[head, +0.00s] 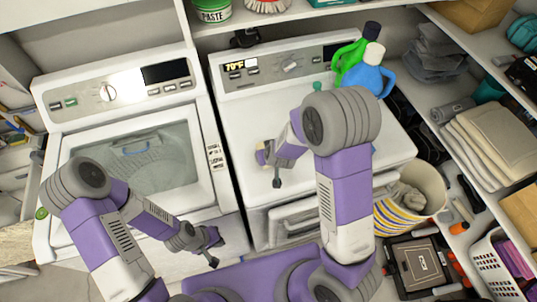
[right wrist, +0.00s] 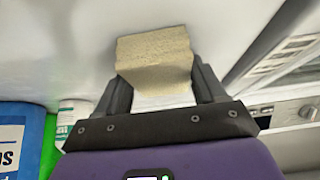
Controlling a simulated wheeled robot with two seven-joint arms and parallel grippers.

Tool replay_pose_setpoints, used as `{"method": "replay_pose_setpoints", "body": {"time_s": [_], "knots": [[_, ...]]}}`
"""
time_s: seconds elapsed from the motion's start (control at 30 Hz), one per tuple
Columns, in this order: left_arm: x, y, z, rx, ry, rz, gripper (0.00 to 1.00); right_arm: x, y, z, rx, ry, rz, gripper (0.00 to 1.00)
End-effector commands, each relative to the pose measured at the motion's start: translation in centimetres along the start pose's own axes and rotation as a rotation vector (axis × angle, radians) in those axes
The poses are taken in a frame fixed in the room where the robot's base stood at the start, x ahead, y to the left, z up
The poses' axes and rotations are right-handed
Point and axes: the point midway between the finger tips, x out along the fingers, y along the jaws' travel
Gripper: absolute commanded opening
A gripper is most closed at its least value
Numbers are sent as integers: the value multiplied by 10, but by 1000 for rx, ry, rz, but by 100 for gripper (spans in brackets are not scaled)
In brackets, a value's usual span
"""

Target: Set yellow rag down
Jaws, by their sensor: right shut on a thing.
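The yellow rag (right wrist: 155,62) is a pale yellow, block-shaped piece between the fingers of my right gripper (right wrist: 160,85) in the right wrist view. I cannot tell whether the rag touches that top. My left gripper (head: 213,248) is empty, with its fingers apart, in front of the left machine.
A green bottle (head: 349,62) and a blue bottle (head: 368,78) stand at the right machine's back right. The left machine (head: 135,150) has a glass lid. A striped basket (head: 405,205) and shelves stand at the right. The right machine's top is mostly clear.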

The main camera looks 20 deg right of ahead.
Motion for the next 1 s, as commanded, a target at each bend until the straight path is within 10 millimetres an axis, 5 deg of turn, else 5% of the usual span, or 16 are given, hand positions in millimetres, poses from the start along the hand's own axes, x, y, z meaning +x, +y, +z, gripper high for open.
{"method": "replay_pose_setpoints", "body": {"time_s": [0.27, 0.3, 0.43, 0.8, 1.0], "knots": [[3, -1, 0, 0, 0, 0, 0, 3, 0, 2, -1, 1, 0, 36], [2, -1, 0, 0, 0, 0, 0, 2, 0, 1, -1, 1, 0, 74], [2, -1, 0, 0, 0, 0, 0, 2, 0, 1, -1, 1, 0, 94], [-1, 0, 0, 0, 0, 0, 0, -2, 0, -1, -1, 1, 0, 95], [-11, 4, 0, 0, 0, 0, 0, -36, -1, -3, -3, 4, -2, 95]]}}
